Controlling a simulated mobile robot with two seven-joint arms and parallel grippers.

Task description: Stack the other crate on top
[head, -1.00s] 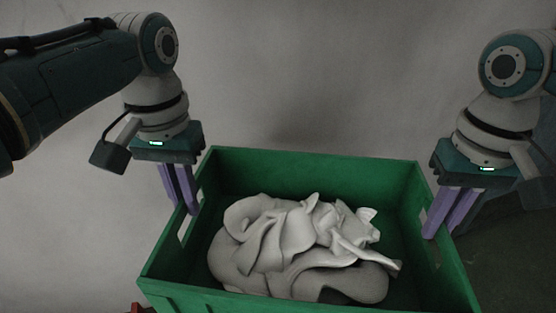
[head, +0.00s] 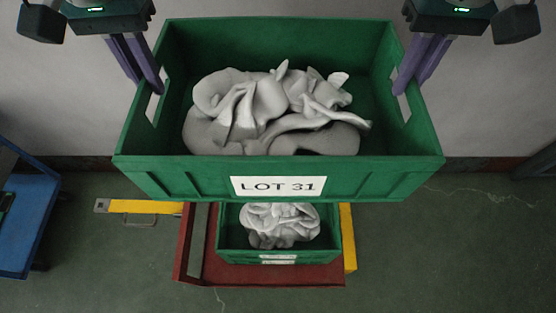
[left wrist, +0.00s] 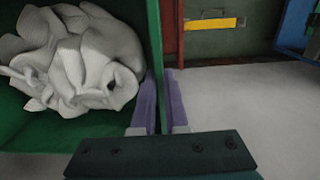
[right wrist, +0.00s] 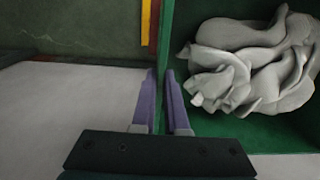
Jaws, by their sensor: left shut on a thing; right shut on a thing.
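A green crate (head: 180,178) labelled LOT 31, filled with pale grey socks (head: 275,112), is held up in the head view. My left gripper (head: 153,88) is shut on its left side wall by the handle slot. My right gripper (head: 403,84) is shut on its right side wall by the other slot. Both wrist views show the purple fingers on either side of a wall, left (left wrist: 162,100) and right (right wrist: 166,100). A second green crate (head: 228,238) with grey socks (head: 282,224) sits lower down, its far part hidden behind the held crate.
The lower crate sits on a red platform (head: 310,275) with yellow parts (head: 160,207) beside it. A blue cart (head: 28,215) stands at the left. Green floor (head: 440,255) is clear at the right.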

